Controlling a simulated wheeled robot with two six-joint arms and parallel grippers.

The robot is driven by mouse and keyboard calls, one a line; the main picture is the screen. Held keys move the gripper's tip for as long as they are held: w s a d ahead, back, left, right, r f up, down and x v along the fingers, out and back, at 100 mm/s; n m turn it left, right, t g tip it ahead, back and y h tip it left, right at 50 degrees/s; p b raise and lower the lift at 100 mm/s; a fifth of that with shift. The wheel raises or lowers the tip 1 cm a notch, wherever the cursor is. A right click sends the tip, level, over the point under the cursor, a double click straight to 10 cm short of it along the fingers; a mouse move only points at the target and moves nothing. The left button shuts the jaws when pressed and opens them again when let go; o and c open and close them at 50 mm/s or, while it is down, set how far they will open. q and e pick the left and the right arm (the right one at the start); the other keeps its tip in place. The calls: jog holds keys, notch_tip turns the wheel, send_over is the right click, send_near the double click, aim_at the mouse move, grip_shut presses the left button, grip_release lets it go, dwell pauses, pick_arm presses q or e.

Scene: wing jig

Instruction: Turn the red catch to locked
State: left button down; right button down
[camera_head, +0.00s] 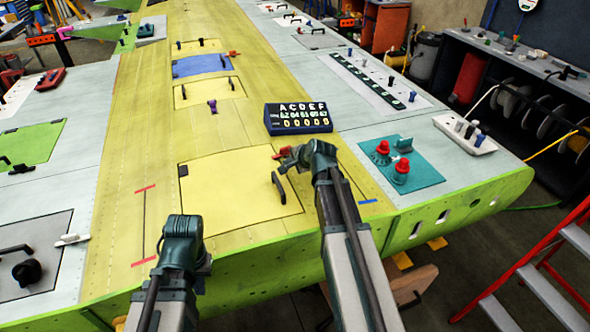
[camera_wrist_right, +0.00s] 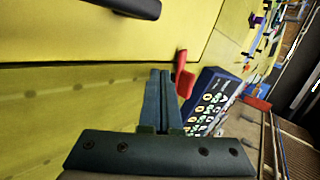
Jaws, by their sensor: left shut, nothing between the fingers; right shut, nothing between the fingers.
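The red catch (camera_head: 282,152) sits at the far right edge of the large yellow hatch panel (camera_head: 235,205). In the right wrist view the red catch (camera_wrist_right: 183,74) stands just right of my fingertips, with a small apparent gap; contact is hard to judge. My right gripper (camera_head: 288,164) is beside the catch, its fingers shut together and empty, as the right wrist view (camera_wrist_right: 160,72) shows. My left gripper (camera_head: 184,226) is low over the near edge of the wing, away from the catch. Its fingertips are hard to make out.
A dark blue box with letters and digits (camera_head: 298,118) stands just beyond the catch. A black handle (camera_head: 279,187) rises from the yellow panel near my right gripper. A teal plate (camera_head: 420,171) with red knobs lies to the right. Another red catch (camera_head: 234,53) is farther back.

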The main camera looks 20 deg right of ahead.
aim_at(281, 156)
jog(key=w, duration=0.2)
jog(key=shift+w+a, duration=0.2)
jog(key=shift+w, duration=0.2)
jog(key=shift+w+a, duration=0.3)
jog(key=shift+w, duration=0.35)
jog(key=shift+a+r, duration=0.1)
jog(key=shift+r, duration=0.05)
jog(key=shift+s+d, duration=0.15)
jog(key=shift+d, duration=0.4)
jog(key=shift+s, duration=0.1)
